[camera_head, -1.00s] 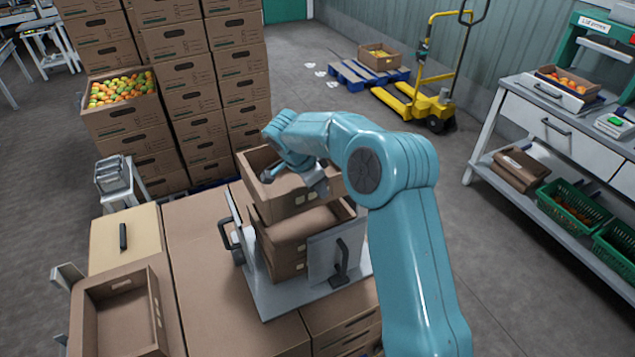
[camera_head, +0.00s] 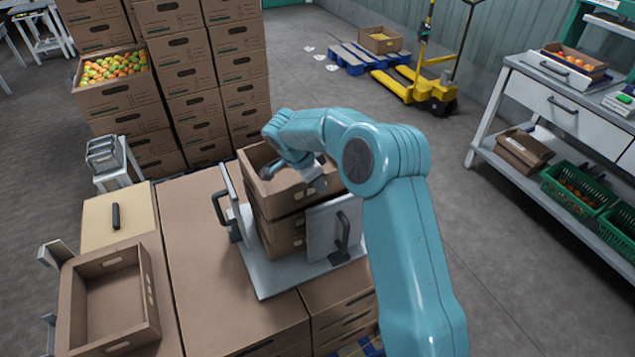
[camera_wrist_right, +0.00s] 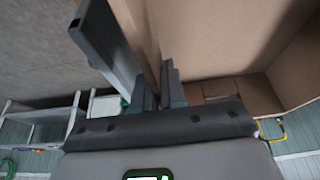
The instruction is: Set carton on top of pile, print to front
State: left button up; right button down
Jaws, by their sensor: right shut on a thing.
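My right gripper (camera_head: 317,185) is shut on the near right wall of a brown open carton (camera_head: 262,190). In the right wrist view the fingers (camera_wrist_right: 152,85) pinch the carton wall (camera_wrist_right: 143,40). The carton looks empty and sits on, or very close to, a pile of similar cartons (camera_head: 283,243) in a grey holder (camera_head: 262,278) with upright plates and dark handles. Pale print marks show on the near right side of the pile's cartons; similar marks show on the held carton beside my gripper. My arm hides part of its right side. My left gripper is out of view.
Another empty carton (camera_head: 75,310) lies at the front left, beside a tan board (camera_head: 97,226) with a dark handle. A workbench (camera_head: 520,90) is at right; floor between is clear.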

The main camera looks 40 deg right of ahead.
jog(key=shift+r, duration=0.1)
jog(key=shift+f+b, duration=1)
jog(key=shift+f, duration=0.05)
dwell(0.4)
jog(key=c, duration=1.1)
grip_release()
jog(key=c, duration=0.3)
jog(key=shift+c, duration=0.2)
jog(key=shift+r+p, duration=1.9)
jog(key=shift+r, duration=2.15)
jog(key=shift+s+f, duration=0.1)
jog(key=shift+s, duration=0.05)
